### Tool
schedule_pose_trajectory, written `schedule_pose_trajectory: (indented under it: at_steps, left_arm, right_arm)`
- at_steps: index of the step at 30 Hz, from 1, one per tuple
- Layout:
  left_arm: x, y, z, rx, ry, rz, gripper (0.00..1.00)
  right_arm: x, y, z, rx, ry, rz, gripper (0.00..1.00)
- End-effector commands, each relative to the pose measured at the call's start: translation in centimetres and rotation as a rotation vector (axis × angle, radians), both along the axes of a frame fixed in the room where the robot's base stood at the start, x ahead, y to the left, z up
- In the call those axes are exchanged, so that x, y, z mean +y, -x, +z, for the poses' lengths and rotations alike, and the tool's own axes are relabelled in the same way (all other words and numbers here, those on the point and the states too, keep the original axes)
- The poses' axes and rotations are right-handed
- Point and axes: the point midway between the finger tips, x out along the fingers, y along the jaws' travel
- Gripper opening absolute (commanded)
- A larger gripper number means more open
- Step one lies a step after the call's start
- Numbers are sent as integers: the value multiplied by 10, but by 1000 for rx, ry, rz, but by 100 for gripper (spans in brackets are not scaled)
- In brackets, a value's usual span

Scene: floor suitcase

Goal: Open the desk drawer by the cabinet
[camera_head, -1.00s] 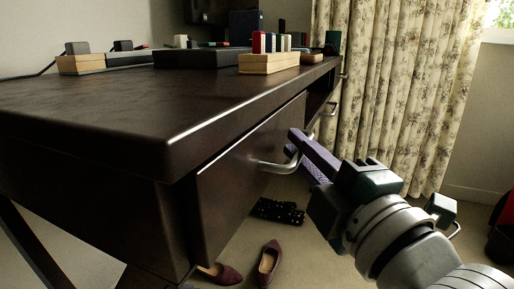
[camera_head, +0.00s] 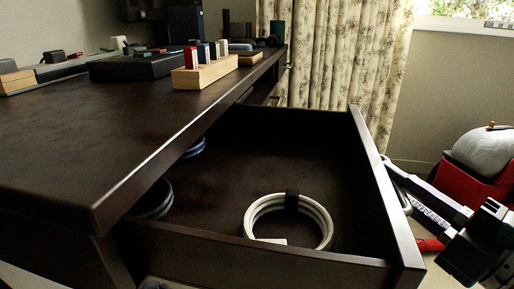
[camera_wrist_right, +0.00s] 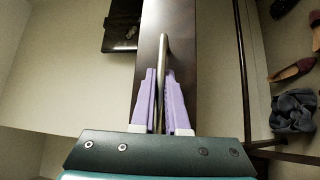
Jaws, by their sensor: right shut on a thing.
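The dark desk drawer (camera_head: 400,239) is pulled well out in the head view, its inside in plain sight. A coiled white cable (camera_head: 255,215) with a black strap lies in it. My right gripper (camera_head: 397,178) is at the outer side of the drawer front, at the right of the head view. In the right wrist view its two purple fingers (camera_wrist_right: 161,76) are shut on the drawer's metal bar handle (camera_wrist_right: 163,52), one on each side. The drawer front (camera_wrist_right: 180,35) lies behind the handle. My left gripper is not in view.
The dark desk top (camera_head: 120,130) carries a wooden block holder (camera_head: 205,77) and a black box (camera_head: 135,67). A red container (camera_head: 470,186) with a grey-white item stands at the right. In the wrist view, shoes (camera_wrist_right: 292,70) and a grey cloth (camera_wrist_right: 294,111) lie on the floor.

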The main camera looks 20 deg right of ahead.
Motion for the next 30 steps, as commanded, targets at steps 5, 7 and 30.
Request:
schedule_pose_trajectory:
  at_steps: [5, 7, 30]
  left_arm:
    - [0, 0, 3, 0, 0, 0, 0]
    - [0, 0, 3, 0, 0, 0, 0]
    - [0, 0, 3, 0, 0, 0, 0]
  right_arm:
    - [-36, 24, 0, 1, 1, -1, 0]
    - [-47, 31, 0, 0, 1, -1, 0]
    - [-81, 54, 1, -5, -2, -2, 0]
